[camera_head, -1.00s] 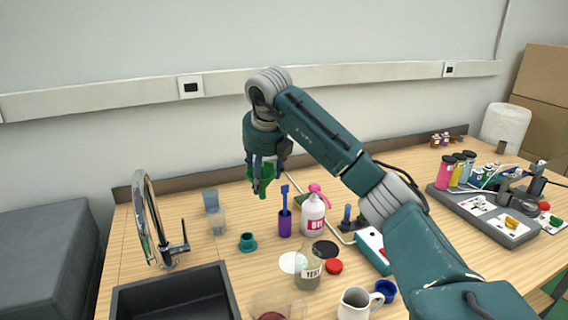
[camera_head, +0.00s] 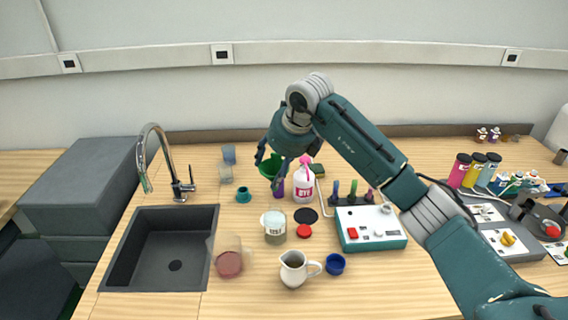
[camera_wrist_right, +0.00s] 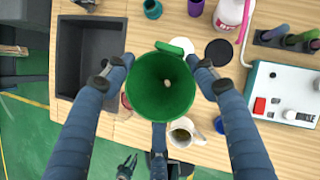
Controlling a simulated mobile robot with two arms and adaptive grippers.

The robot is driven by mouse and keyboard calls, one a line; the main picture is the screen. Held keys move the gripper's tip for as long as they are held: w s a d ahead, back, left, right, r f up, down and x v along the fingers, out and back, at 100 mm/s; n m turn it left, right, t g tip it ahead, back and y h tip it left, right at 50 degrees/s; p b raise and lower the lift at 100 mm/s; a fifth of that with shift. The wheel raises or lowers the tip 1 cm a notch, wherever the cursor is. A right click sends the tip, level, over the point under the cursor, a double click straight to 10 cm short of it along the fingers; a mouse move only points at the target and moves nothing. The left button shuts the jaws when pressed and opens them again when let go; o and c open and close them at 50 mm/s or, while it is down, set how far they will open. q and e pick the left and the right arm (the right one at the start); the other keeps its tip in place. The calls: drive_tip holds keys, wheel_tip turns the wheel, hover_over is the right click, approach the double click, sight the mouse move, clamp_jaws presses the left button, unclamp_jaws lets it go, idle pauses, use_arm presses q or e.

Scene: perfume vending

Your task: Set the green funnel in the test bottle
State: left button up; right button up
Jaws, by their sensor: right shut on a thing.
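My right gripper (camera_head: 271,168) is shut on the green funnel (camera_head: 268,164) and holds it above the table. In the right wrist view the funnel (camera_wrist_right: 162,86) sits between the fingers, wide mouth toward the camera, with its tab at the top. The test bottle (camera_head: 275,236), a clear jar with a white TEST label, stands upright on the table, in front of and below the funnel in the head view. The funnel and bottle look apart. I cannot pick out the bottle in the wrist view. What seems to be my left gripper (camera_wrist_right: 127,166) is small at that view's bottom edge.
A black sink (camera_head: 163,250) and tap (camera_head: 170,165) are left. A white bottle (camera_head: 303,186) and a white-and-teal device (camera_head: 370,230) stand right.

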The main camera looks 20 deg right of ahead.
sight(277, 189)
drive_tip(key=shift+w+a+f+b, duration=0.2)
drive_tip(key=shift+f+b, duration=0.1)
drive_tip(key=shift+f, duration=0.65)
drive_tip(key=f+b, duration=0.2)
drive_tip(key=f, duration=0.1)
drive_tip(key=f+b, duration=0.3)
drive_tip(key=f, duration=0.1)
drive_tip(key=shift+s+d+f, duration=0.1)
drive_tip(key=shift+s+d, duration=0.05)
drive_tip(key=shift+d, duration=0.05)
use_arm(q)
drive_tip(key=f, duration=0.6)
drive_tip(key=shift+w+a, duration=0.1)
drive_tip(key=shift+w, duration=0.1)
use_arm(e)
drive_tip(key=o, duration=1)
